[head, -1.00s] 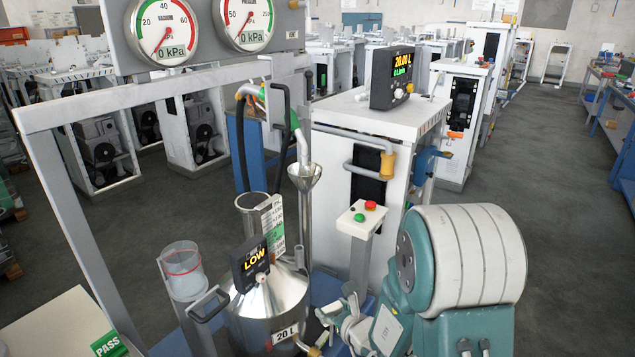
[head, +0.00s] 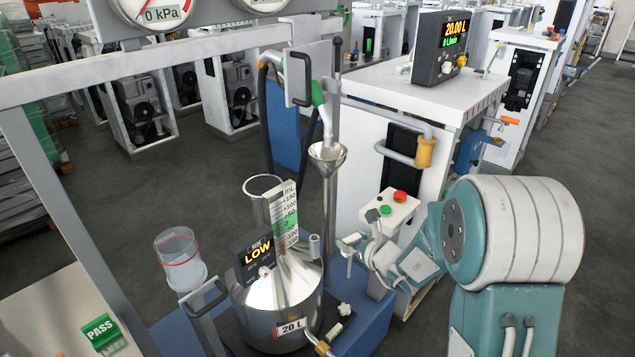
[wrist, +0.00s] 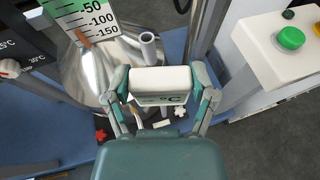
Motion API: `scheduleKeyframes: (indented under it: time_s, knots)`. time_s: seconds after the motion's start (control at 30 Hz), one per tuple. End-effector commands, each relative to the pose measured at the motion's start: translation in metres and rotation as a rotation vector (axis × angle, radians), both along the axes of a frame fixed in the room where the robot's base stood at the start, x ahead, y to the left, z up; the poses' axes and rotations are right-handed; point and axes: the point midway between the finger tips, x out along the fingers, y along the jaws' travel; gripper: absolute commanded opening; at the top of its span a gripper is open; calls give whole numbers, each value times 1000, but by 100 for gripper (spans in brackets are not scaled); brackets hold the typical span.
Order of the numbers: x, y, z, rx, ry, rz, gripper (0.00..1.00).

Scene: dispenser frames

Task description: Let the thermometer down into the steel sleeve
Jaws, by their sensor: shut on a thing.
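The thermometer shows in the wrist view as a white block marked °C (wrist: 160,80), between the two fingers of my gripper (wrist: 161,88). My gripper is shut on it. In the head view my gripper (head: 352,246) is to the right of the steel vessel (head: 262,318), with a thin stem seeming to hang below it. The steel sleeve (head: 314,246) is a short upright tube on the vessel's shoulder, left of my gripper. In the wrist view the sleeve (wrist: 148,48) is just beyond the thermometer block, its open top visible. The stem's tip is hidden there.
A steel funnel (head: 327,158) on a tall pipe stands behind the sleeve. A button box (head: 390,208) with green and red buttons stands behind my gripper.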

Motion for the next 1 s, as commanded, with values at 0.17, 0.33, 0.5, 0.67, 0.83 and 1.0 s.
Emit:
scheduleKeyframes:
  time_s: [0.17,0.33,0.5,0.67,0.83,1.0]
  knots:
    - [33,29,25,-2,-5,103,26]
    - [60,50,49,1,-5,179,26]
    - [84,69,75,2,-6,234,26]
    - [99,81,92,5,-2,261,26]
    - [104,86,99,4,0,267,26]
    - [104,86,99,5,0,267,26]
